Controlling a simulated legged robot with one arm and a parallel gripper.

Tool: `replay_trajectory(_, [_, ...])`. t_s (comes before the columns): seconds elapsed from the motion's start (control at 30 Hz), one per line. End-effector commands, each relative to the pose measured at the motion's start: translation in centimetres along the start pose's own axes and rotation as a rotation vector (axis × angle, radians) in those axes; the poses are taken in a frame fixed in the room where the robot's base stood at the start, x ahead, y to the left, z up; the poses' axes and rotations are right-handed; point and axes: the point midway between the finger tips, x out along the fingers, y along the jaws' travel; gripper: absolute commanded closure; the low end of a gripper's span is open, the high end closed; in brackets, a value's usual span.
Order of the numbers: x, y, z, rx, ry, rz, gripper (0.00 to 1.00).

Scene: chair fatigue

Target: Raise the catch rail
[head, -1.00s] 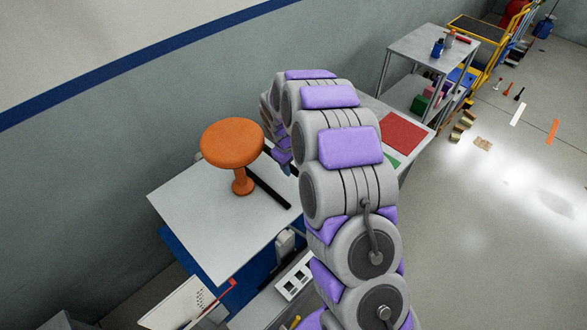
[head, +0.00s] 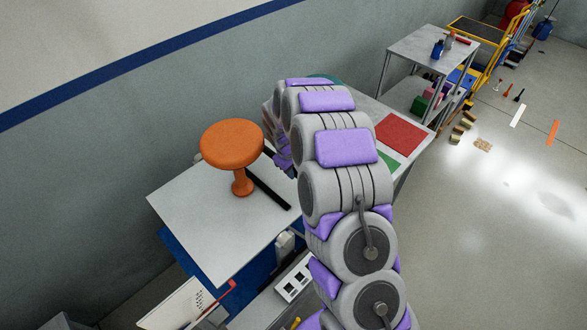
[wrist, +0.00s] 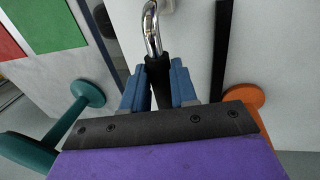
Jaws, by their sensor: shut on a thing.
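In the wrist view my gripper (wrist: 157,84) has its blue fingers closed on the black grip (wrist: 158,70) of a bent chrome handle (wrist: 152,30). The handle rises from a pale panel. A dark rail (wrist: 222,45) runs along the panel to the right of the fingers, apart from them. In the head view a dark rail (head: 268,188) lies along the pale table beside the orange stool (head: 232,145). My arm hides the gripper and handle there. I cannot tell which part is the catch rail.
A teal stool-like piece (wrist: 88,94) lies left of my gripper, and the orange stool (wrist: 246,97) is at the right. Red (head: 401,135) and green (head: 388,163) patches mark the table behind my arm. A grey shelf cart (head: 430,48) stands farther back.

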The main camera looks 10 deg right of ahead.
Motion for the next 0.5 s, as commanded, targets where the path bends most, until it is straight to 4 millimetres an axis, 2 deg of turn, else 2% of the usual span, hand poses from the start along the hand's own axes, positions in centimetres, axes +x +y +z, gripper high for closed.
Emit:
replay_trajectory(0.03, [0.0, -0.04, 0.0, 0.0, 0.0, -0.001, 0.91])
replay_trajectory(0.13, [0.0, -0.05, 0.01, 0.0, 0.0, -0.001, 1.0])
replay_trajectory(0.5, [-0.08, -0.04, 0.01, 0.0, 0.0, -0.001, 1.0])
